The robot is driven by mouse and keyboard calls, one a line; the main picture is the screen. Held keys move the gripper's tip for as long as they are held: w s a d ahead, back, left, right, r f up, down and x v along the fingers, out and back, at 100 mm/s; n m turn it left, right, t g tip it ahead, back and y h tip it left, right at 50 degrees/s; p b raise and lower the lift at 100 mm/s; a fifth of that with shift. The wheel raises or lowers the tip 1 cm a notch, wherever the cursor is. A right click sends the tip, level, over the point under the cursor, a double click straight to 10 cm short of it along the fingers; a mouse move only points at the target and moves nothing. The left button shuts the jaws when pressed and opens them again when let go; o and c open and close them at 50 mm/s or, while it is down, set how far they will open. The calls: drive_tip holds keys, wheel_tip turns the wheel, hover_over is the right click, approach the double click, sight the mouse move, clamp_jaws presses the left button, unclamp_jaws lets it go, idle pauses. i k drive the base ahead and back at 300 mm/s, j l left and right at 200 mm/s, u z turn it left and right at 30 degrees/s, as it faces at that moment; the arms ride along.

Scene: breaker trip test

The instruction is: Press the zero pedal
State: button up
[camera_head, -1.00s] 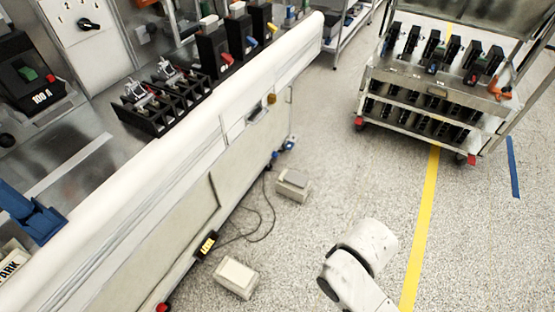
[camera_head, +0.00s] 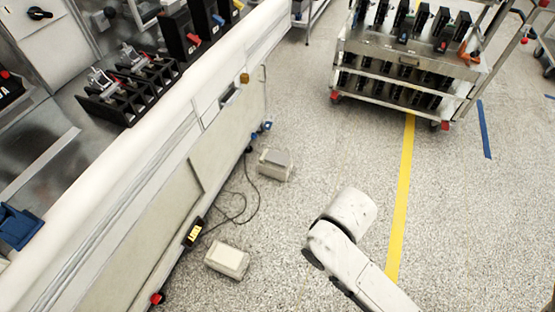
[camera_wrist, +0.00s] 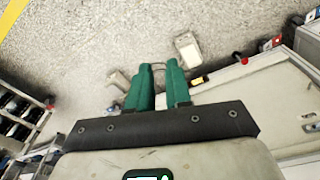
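Two foot pedals lie on the speckled floor beside the bench. The nearer beige pedal (camera_head: 227,260) also shows in the wrist view (camera_wrist: 188,48). The farther pedal (camera_head: 275,164), with a greyer top, also shows in the wrist view (camera_wrist: 117,80), partly beside a finger. I cannot read which one is the zero pedal. My gripper (camera_wrist: 159,66) has two green fingers with a narrow gap between them, and nothing shows in it. It is apart from both pedals. In the head view my arm is right of the pedals, and the gripper does not show there.
Dark cables (camera_head: 240,205) run from the pedals to the bench side, near a yellow label (camera_head: 194,232). The bench (camera_head: 150,205) runs along the left. A cart (camera_head: 405,85) with breakers stands at the back right. Open floor lies around the yellow line (camera_head: 401,200).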

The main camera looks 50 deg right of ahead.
sight(279, 158)
drive_tip(key=i+l+u, duration=0.2)
drive_tip(key=l, duration=0.25)
drive_tip(key=i+l+u, duration=0.15)
drive_tip(key=l, duration=0.35)
drive_tip(key=i+l+u, duration=0.2)
drive_tip(key=l, duration=0.35)
drive_tip(key=i+l+u, duration=0.15)
drive_tip(key=l, duration=0.4)
drive_tip(key=i+l+u, duration=0.2)
drive_tip(key=l, duration=0.35)
drive_tip(key=l+u, duration=0.15)
drive_tip(key=l, duration=0.4)
